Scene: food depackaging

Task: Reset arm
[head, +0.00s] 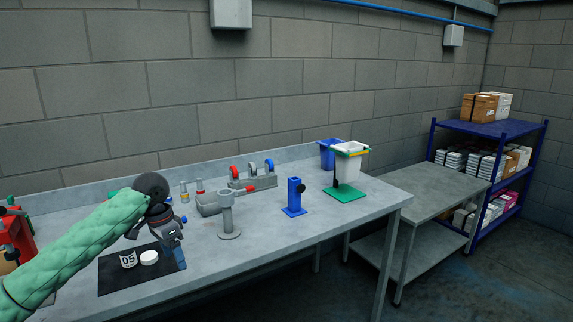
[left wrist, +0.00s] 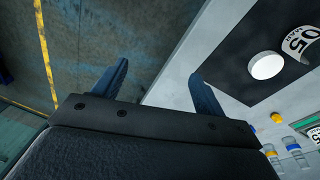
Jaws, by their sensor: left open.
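My left gripper (head: 176,262) is over the grey table (head: 270,255), at the right edge of a black mat (head: 115,275). In the left wrist view its two fingers (left wrist: 158,88) are spread apart with nothing between them. A white jar marked 05 (head: 128,260) and a white round lid (head: 149,257) are on the mat, left of the gripper. In the left wrist view the round lid (left wrist: 266,65) and the 05 label (left wrist: 299,42) show to the right of the fingers. My right gripper is in neither view.
A grey stand (head: 228,220), a blue post (head: 294,198) and a grey rack with red and blue parts (head: 240,190) stand right of the gripper. A white bin (head: 348,160) on a green base is at the far right. A red object (head: 20,232) stands at the left edge.

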